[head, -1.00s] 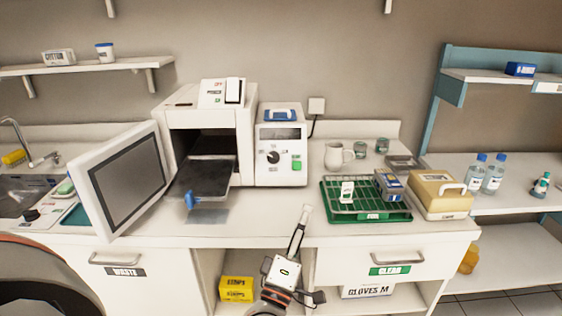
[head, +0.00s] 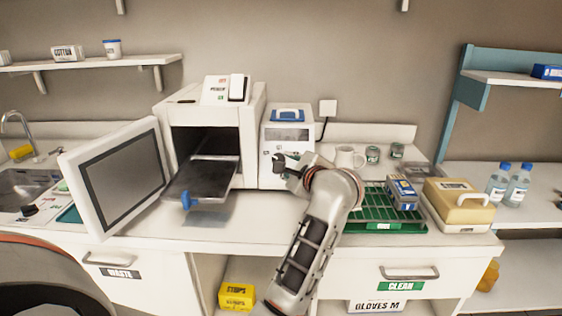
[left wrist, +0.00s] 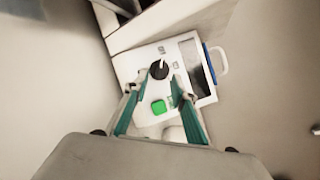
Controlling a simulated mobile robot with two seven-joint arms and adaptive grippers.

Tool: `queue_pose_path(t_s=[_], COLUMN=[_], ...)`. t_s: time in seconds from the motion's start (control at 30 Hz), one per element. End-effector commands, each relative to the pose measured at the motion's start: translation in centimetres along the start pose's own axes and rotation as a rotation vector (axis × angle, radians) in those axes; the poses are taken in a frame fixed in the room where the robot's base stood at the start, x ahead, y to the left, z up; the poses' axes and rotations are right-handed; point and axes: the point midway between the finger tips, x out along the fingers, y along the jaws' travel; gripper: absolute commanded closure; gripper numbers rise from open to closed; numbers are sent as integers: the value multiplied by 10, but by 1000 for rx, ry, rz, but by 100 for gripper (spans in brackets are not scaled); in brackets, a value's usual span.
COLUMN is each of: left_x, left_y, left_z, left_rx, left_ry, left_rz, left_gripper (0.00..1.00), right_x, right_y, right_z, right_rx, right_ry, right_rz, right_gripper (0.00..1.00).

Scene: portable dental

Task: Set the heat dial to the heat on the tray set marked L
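The heat dial is a black round knob with a white pointer line on the white control unit (head: 288,119); it shows clearly in the left wrist view (left wrist: 158,70). There, its pointer slants to the picture's upper right. My left gripper (head: 286,164) is at the unit's front, covering much of the panel in the head view. In the left wrist view its two teal fingers (left wrist: 158,97) are apart, with nothing between them, and the dial is beyond the tips. The green tray (head: 400,227) is partly behind my left arm. I cannot read an L mark. My right gripper is not in view.
A green button (left wrist: 158,107) is below the dial. Left of the unit stands an open white machine (head: 250,100) with a dark tray (head: 205,180) sticking out. A mug (head: 345,157) and a beige case (head: 458,203) are on the right.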

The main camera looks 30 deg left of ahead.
Motion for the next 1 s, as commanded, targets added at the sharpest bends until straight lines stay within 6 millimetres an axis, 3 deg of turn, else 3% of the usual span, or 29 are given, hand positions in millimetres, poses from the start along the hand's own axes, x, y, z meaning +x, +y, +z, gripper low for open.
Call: queue_pose_path(t_s=[0.3, 0.67, 0.8, 1.0], left_x=[42, 49, 48, 48], left_y=[0, 0, 0, 0], left_z=[1, 1, 1, 1], left_rx=[4, 4, 4, 5], left_ry=[-3, -3, -3, -3], left_rz=[-2, -2, -2, -2], left_gripper=[74, 74, 100, 100], right_x=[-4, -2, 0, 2], right_y=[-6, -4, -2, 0], right_z=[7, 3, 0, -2], right_rx=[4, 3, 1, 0], right_ry=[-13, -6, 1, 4], right_rz=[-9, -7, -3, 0], right_gripper=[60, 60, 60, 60])
